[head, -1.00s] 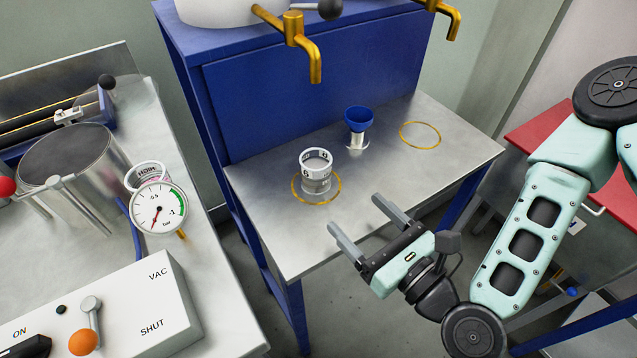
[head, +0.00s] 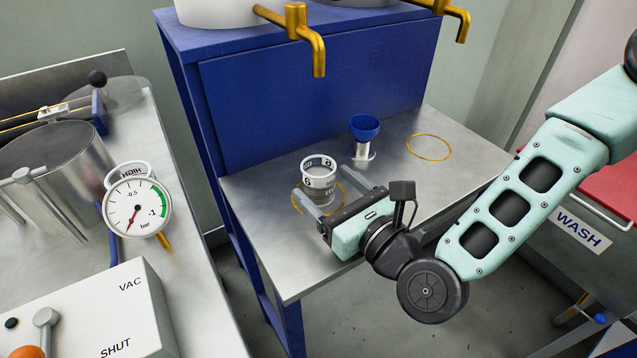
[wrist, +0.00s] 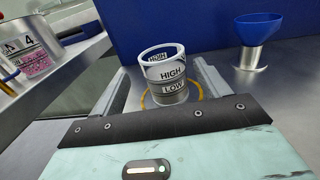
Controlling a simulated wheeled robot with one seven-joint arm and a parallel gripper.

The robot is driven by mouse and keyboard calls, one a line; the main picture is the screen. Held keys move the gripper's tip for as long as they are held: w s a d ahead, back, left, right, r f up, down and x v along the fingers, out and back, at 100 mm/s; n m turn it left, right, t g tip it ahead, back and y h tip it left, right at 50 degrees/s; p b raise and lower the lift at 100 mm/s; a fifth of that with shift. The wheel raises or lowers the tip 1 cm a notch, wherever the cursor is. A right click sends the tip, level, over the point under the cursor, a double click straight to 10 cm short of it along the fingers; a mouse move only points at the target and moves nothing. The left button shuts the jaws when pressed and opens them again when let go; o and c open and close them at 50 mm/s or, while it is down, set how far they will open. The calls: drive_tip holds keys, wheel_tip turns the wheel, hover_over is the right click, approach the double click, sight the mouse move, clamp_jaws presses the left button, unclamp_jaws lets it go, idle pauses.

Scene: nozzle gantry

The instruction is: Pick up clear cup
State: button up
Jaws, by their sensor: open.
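The clear cup (head: 318,182) stands upright on the steel table, inside a yellow ring mark, below the left brass tap. It has a white band with dark markings at its rim. In the wrist view the cup (wrist: 166,80) shows HIGH and LOW labels and sits between the finger tips. My gripper (head: 335,190) is open, reaching in from the front right, its fingers on either side of the cup. I cannot tell whether either finger touches it.
A blue funnel cup on a metal stand (head: 364,130) is just behind and right. An empty yellow ring (head: 429,147) lies farther right. Brass taps (head: 311,45) hang above the back. A gauge (head: 137,207) and a control box (head: 110,310) are on the left bench.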

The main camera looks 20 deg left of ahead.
sight(310, 165)
drive_tip(key=x, duration=0.4)
drive_tip(key=shift+w+r, duration=0.2)
drive_tip(key=shift+w, duration=0.1)
drive_tip(key=shift+c, duration=0.3)
drive_tip(key=c, duration=1.2)
drive_tip(key=shift+o, duration=0.2)
